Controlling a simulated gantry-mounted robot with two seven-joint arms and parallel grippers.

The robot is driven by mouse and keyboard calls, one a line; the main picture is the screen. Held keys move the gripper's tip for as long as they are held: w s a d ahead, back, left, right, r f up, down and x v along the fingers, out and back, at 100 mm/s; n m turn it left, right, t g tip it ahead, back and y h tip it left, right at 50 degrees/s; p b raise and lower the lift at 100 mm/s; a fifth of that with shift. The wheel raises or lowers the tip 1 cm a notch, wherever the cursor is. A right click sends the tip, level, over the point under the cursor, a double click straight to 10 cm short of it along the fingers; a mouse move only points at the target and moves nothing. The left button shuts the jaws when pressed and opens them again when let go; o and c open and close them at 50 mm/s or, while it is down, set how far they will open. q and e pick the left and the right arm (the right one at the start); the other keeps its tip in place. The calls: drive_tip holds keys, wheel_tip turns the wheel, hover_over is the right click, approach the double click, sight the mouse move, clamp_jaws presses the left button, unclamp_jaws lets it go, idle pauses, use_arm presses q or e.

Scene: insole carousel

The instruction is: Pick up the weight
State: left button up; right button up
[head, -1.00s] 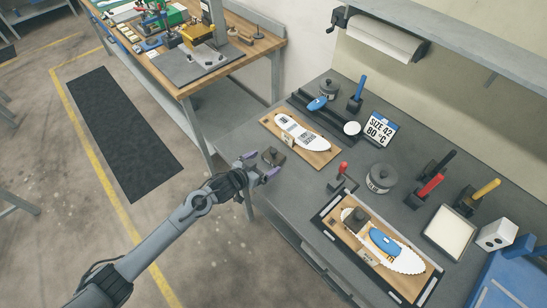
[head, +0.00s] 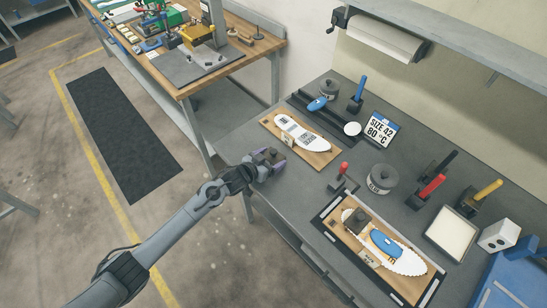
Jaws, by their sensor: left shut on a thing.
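The weight (head: 268,155) is a small dark block with a knob on top, at the left front edge of the grey table. My left gripper (head: 268,163) reaches in from the left and is shut on it, with its purple fingertips on either side. The gripper partly hides the weight. I cannot tell whether the weight still touches the table. My right gripper is not in view.
A wooden board with a white insole (head: 302,134) lies just right of the gripper. A framed board (head: 343,245) with another dark block (head: 356,217) and a blue-and-white insole lies nearer. A round grey weight (head: 382,179) and a red-knobbed clamp (head: 343,177) stand between.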

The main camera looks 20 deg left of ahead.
use_arm(q)
drive_tip(key=c, duration=0.7)
drive_tip(key=shift+r, duration=0.15)
drive_tip(key=shift+c, duration=0.5)
drive_tip(key=shift+r, duration=0.2)
